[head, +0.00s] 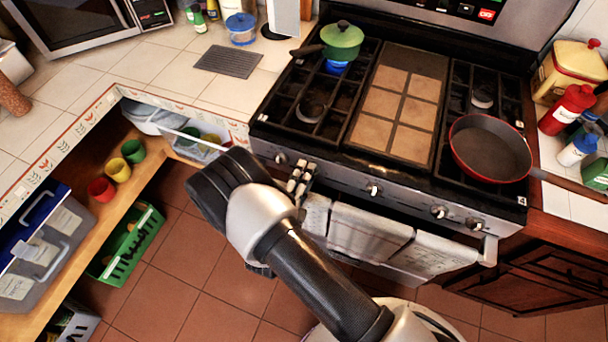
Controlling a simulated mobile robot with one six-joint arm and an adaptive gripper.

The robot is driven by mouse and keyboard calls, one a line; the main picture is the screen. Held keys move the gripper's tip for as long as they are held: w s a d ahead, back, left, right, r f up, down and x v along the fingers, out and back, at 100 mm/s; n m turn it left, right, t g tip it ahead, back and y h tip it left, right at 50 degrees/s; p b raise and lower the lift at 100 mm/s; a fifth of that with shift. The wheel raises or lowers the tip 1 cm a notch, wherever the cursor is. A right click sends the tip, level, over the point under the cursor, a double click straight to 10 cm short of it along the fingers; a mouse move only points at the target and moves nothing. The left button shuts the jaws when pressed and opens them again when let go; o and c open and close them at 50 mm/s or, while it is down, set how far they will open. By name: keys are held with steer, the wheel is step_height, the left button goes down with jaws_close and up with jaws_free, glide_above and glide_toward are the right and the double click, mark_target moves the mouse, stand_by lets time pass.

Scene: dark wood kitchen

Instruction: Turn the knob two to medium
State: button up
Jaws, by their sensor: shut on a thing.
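The stove's front panel (340,178) carries a row of knobs. The leftmost knob (281,158) is just left of my gripper (303,176), and another knob (373,190) is to its right. Two more knobs, one of them here (438,211), sit near the right end. My gripper is at the panel, shut on a knob that its fingers mostly hide, the second from the left. That knob's setting cannot be read. A blue flame (336,67) burns under a green pot (342,40) on the back left burner.
A red-rimmed pan (491,148) sits on the front right burner, its handle reaching over the right counter. A griddle (400,104) fills the stove's middle. The oven handle (490,250) juts out below the panel. A wooden shelf (75,250) with cups is at left.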

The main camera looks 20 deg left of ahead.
steer(key=o, duration=1)
steer(key=shift+c, duration=0.2)
steer(key=s, duration=1.2)
steer(key=shift+a, duration=0.4)
